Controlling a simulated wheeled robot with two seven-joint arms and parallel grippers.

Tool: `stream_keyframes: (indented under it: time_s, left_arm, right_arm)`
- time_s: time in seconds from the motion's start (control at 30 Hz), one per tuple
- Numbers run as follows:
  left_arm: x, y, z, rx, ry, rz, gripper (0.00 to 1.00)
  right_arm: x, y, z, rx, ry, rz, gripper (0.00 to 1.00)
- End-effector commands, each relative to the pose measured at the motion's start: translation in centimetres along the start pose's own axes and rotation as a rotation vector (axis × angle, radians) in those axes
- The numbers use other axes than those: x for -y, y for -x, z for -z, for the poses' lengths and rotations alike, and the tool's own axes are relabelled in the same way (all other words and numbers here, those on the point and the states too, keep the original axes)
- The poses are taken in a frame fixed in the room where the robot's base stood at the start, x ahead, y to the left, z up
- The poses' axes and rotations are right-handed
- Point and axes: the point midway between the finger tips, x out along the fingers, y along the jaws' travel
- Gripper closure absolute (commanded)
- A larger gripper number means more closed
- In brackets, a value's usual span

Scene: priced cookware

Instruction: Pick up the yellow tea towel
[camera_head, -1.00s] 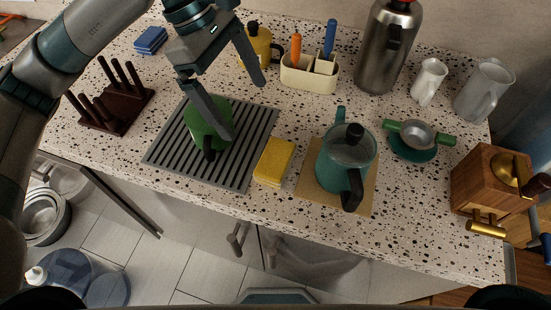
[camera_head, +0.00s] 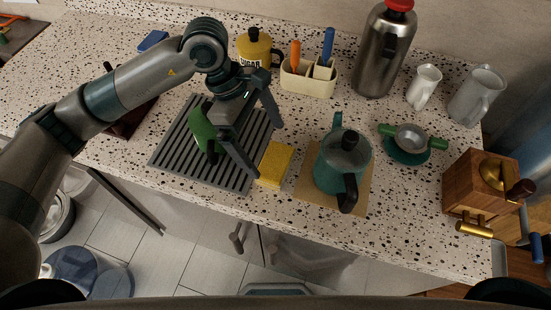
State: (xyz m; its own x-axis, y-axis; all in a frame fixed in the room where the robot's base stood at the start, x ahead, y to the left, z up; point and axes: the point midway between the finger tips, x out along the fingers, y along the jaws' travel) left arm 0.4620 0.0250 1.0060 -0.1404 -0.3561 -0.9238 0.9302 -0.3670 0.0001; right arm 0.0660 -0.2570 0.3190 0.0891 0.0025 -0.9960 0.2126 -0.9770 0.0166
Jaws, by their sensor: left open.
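The yellow tea towel (camera_head: 275,163) is a small folded block on the speckled counter, between the slatted grey drying mat and the teal kettle. My left gripper (camera_head: 268,152) is open, with its fingers pointing down. One fingertip appears close to the towel's left front edge, the other near its far side. I cannot tell whether either touches it. No towel is visibly held. My right gripper is not in view.
The teal kettle (camera_head: 342,162) stands on a tan board right of the towel. A green object (camera_head: 203,133) sits on the drying mat (camera_head: 168,154), partly behind my gripper. A cream utensil caddy (camera_head: 308,80) stands behind. The counter's front edge is near.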

Motion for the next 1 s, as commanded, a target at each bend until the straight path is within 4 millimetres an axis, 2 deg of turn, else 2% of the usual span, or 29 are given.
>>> stream_keyframes:
  time_s: [0.03,0.2,0.57,0.73,1.0]
  left_arm:
    - [0.1,-0.5,-0.1,0.001,0.001,0.004,0.0]
    - [0.0,-1.8,0.0,0.001,0.001,0.0,0.0]
    - [0.0,-2.0,0.0,0.0,0.001,0.0,0.0]
    - [0.0,-2.6,-0.1,0.0,0.001,0.003,0.0]
    - [0.1,-5.4,-0.3,0.002,0.002,0.004,0.0]
  right_arm:
    - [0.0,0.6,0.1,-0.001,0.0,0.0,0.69]
    - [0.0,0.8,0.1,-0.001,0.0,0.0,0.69]
    - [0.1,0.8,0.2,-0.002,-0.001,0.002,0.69]
    - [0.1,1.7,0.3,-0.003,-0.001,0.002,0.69]
    - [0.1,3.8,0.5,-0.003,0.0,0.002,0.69]
